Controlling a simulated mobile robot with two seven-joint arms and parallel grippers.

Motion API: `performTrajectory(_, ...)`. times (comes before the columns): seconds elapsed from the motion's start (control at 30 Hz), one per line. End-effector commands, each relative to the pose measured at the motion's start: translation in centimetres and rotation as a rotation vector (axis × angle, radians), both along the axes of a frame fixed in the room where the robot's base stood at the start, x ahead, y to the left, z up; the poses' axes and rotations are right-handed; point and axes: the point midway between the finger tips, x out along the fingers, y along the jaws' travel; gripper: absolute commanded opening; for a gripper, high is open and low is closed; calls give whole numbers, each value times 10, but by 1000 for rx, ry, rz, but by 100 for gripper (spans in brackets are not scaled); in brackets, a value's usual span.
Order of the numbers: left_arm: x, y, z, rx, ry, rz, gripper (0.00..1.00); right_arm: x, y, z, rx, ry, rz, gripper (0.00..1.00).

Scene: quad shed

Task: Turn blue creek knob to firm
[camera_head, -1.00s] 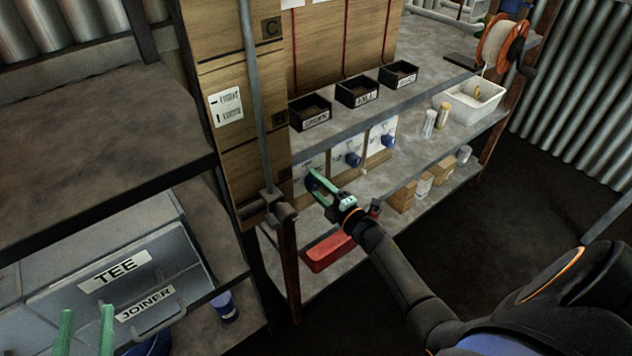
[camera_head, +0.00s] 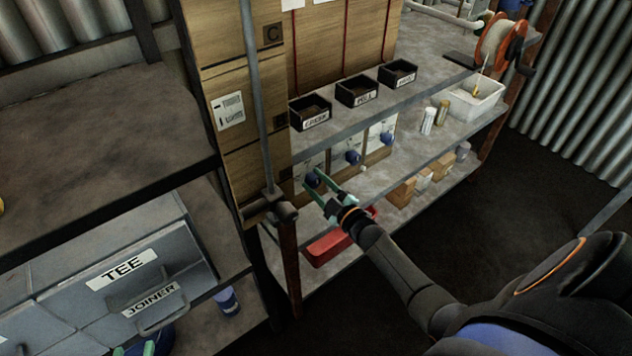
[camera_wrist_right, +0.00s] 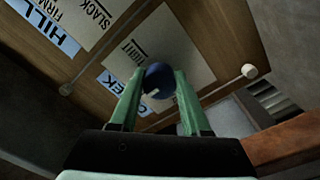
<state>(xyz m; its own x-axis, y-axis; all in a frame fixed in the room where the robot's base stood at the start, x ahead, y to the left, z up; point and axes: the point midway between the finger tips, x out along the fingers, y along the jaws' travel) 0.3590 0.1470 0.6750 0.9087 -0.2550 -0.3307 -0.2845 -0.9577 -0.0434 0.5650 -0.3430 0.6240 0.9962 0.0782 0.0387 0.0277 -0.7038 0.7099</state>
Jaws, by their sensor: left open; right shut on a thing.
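The blue creek knob (camera_head: 313,179) is the leftmost of three knobs on cards below the bench top. In the right wrist view the round knob (camera_wrist_right: 159,78) sits between my right gripper's green fingertips (camera_wrist_right: 158,84), which are shut on it. A pale mark shows on its lower left. Its white card (camera_wrist_right: 172,42) has a word that looks like TIGHT, and a blue CREEK label (camera_wrist_right: 118,92) partly hidden by a finger. My right gripper (camera_head: 325,187) also shows in the head view. My left gripper (camera_head: 134,349) is open at the bottom edge, mostly out of frame.
The middle knob (camera_head: 353,157) and right knob (camera_head: 386,138) sit beside it. Labelled black bins (camera_head: 357,91) stand above. A grey post (camera_head: 256,95) rises just left of the creek knob. A red tray (camera_head: 325,248) and cartons (camera_head: 402,191) lie on the lower shelf.

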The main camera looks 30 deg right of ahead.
Motion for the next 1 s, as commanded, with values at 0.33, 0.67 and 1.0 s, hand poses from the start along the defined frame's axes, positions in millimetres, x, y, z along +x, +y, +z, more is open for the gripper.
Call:
performTrajectory(0.33,0,0,-1,0,5,1,50,0,0,-1,5,0,0,0)
performTrajectory(0.67,0,0,-1,-1,4,1,50,0,0,0,4,0,0,77)
performTrajectory(1.0,-1,0,-1,-2,9,1,50,-4,0,0,5,0,0,77)
